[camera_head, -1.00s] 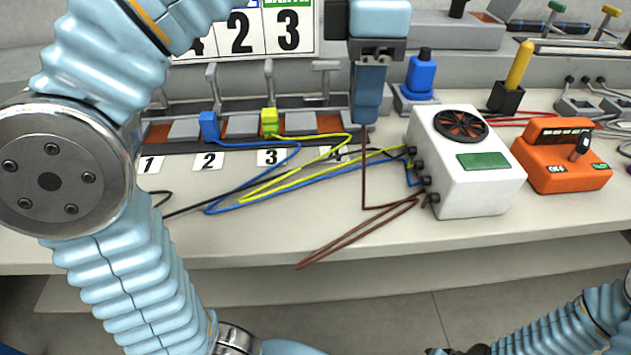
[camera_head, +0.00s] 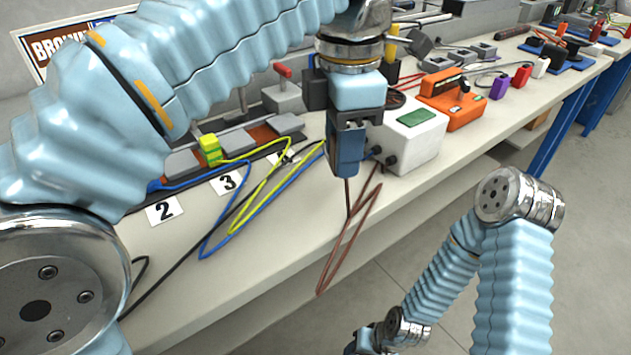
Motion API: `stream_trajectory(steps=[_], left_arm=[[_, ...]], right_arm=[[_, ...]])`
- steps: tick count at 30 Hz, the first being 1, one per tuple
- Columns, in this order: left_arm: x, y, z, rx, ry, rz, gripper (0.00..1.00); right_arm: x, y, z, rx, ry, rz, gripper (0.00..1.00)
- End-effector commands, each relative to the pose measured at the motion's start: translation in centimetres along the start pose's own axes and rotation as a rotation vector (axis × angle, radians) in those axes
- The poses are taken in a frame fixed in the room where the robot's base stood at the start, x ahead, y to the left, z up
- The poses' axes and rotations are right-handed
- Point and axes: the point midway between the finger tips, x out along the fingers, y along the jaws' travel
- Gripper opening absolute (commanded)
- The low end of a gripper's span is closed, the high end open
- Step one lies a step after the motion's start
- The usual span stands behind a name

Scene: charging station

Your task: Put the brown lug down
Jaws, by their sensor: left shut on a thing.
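My left gripper (camera_head: 346,165) points down, shut, above the bench just left of the white box. The brown lug is hidden between its fingers. The brown cable (camera_head: 348,205) hangs from the fingertips, loops past the bench's front edge and runs back up toward the white box (camera_head: 410,138). The terminal strip (camera_head: 238,142) is to the left of the gripper, partly behind my left arm. A yellow lug (camera_head: 210,150) stands on it near card 3 (camera_head: 228,183). My right arm is low at right; a dark part at its end (camera_head: 366,341) is cut off by the frame.
Blue and yellow cables (camera_head: 235,225) and a black cable cross the bench (camera_head: 185,285) left of the gripper. An orange box (camera_head: 452,100) stands beyond the white box. More items line the bench at back right. Open floor lies at lower right.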

Motion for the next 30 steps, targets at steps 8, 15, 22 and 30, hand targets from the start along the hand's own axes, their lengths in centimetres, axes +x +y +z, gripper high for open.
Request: stream_trajectory(steps=[8,15,22,30], left_arm=[[4.5,3.2,-1.4,0.000,0.000,-0.001,0.04],[7.3,4.2,-1.9,0.003,0.002,-0.002,0.04],[8.8,4.2,-1.9,0.001,0.000,0.000,0.04],[9.1,4.2,-1.9,0.001,0.000,0.000,0.04]], right_arm=[[1.0,0.4,0.0,0.001,0.001,0.001,0.43],[1.6,0.7,0.0,0.002,0.001,0.001,0.43],[1.8,0.8,0.0,0.003,0.002,0.002,0.43],[2.0,0.9,0.0,0.003,0.002,0.002,0.43]])
